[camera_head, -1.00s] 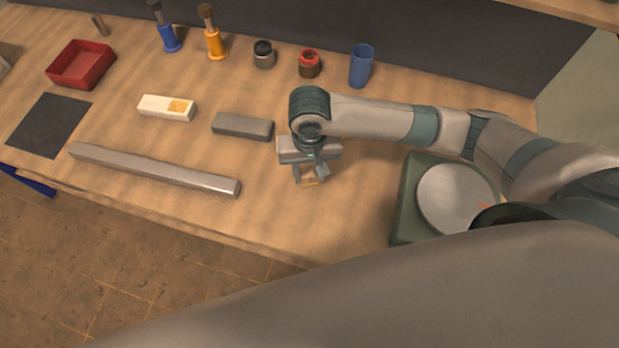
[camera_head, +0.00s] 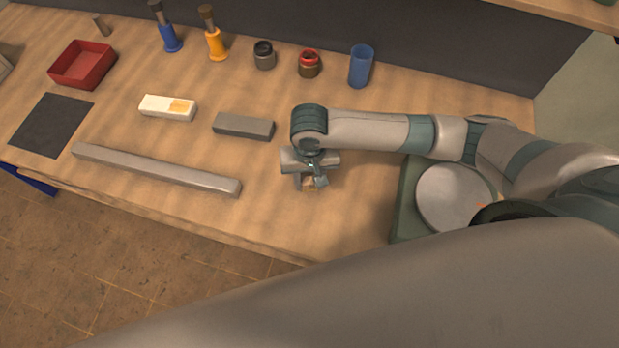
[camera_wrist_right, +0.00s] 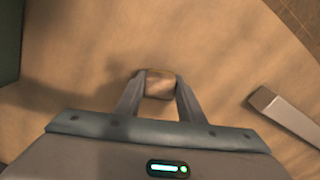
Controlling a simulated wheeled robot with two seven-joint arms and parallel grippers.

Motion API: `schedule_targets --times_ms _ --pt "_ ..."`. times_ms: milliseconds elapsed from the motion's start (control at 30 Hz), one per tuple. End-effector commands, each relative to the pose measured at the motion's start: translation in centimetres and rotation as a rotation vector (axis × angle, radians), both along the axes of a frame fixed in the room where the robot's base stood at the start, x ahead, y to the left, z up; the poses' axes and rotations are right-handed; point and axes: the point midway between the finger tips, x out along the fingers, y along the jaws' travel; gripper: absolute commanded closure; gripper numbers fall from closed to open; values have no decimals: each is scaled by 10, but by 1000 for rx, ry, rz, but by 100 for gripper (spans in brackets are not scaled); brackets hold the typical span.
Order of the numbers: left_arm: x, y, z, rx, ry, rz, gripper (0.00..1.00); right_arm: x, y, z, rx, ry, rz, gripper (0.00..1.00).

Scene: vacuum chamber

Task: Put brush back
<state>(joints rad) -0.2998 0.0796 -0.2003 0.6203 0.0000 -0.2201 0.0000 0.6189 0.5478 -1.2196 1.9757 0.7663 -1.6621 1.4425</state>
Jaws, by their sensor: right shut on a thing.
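My right gripper (camera_head: 309,187) is low over the table, right of the grey block. It is shut on a small tan, wood-coloured piece (camera_wrist_right: 160,84), gripped between both fingertips in the right wrist view. Most of this piece is hidden, so I cannot tell if it is the brush. At the back, a brown-topped brush-like tool stands upright in a blue holder (camera_head: 170,40). A similar one stands in an orange holder (camera_head: 215,46). A blue cup (camera_head: 361,66) stands further right. My left gripper is not in view.
A long grey bar (camera_head: 155,169) lies at the front left, with a grey block (camera_head: 243,125) and white block (camera_head: 160,107) behind it. Two small jars (camera_head: 264,55) (camera_head: 309,64) stand at the back. A round plate on a green base (camera_head: 452,196) is at right.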

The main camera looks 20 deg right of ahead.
Motion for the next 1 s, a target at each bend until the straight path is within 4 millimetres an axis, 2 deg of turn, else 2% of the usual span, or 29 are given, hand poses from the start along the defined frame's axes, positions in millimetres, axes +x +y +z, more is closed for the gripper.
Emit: schedule_targets --times_ms 33,67,100,133,467,633,767,1000 --pt "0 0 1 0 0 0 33 0 0 -1 0 1 0 83" --pt "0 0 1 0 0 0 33 0 0 -1 0 0 0 60" --pt "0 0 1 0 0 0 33 0 0 -1 0 0 0 50" --pt "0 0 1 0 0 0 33 0 0 -1 0 0 0 46" --pt "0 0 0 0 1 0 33 0 0 0 0 0 0 46" --pt "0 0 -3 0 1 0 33 0 0 7 1 -1 -1 46" --pt "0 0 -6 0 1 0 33 1 1 21 3 -3 0 46" --pt "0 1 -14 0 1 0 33 1 1 61 2 -4 1 46"
